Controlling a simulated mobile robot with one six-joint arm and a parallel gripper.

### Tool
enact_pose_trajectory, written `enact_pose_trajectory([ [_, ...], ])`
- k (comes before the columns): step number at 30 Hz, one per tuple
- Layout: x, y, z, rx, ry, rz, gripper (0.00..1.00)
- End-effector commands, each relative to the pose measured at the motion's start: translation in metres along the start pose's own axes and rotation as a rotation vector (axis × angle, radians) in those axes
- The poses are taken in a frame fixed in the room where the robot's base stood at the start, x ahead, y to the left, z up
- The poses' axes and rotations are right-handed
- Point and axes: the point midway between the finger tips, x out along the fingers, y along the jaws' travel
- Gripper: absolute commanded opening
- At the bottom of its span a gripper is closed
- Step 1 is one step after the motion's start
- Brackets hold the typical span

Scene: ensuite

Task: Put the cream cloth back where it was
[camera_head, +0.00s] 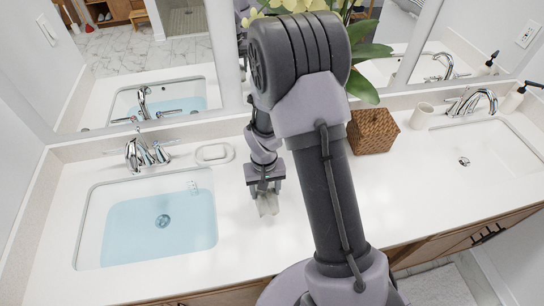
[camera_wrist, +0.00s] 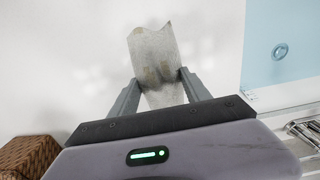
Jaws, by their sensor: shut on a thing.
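The cream cloth (camera_head: 267,204) hangs from my gripper (camera_head: 265,188) in the head view, over the white counter between the two basins. In the wrist view the cloth (camera_wrist: 155,60) is a pale, slightly stained, folded strip pinched between the two fingertips of my gripper (camera_wrist: 160,80). My gripper is shut on it. I cannot tell whether the cloth's lower end touches the counter.
The left basin (camera_head: 84,240) holds blue water (camera_head: 140,225). A soap dish (camera_head: 214,153) sits behind it. A woven basket planter (camera_head: 372,130), a cup (camera_head: 421,115) and the right basin (camera_head: 500,150) are to the right. The counter (camera_head: 235,240) near my gripper is clear.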

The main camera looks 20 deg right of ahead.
Motion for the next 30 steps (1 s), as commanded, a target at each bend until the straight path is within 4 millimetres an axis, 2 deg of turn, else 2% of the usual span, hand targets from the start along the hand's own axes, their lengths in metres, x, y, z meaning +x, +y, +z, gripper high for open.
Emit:
enact_pose_trajectory([
  [4,0.004,0.009,-0.021,0.008,0.002,0.0,0.23],
  [15,0.015,0.044,-0.121,0.006,0.003,0.0,0.23],
  [18,0.017,0.05,-0.14,0.006,0.002,0.0,0.23],
  [23,0.021,0.054,-0.151,0.004,-0.001,0.0,0.23],
  [27,0.047,0.054,-0.15,0.004,-0.001,0.0,0.23],
  [30,0.053,0.054,-0.151,0.005,0.001,0.0,0.23],
])
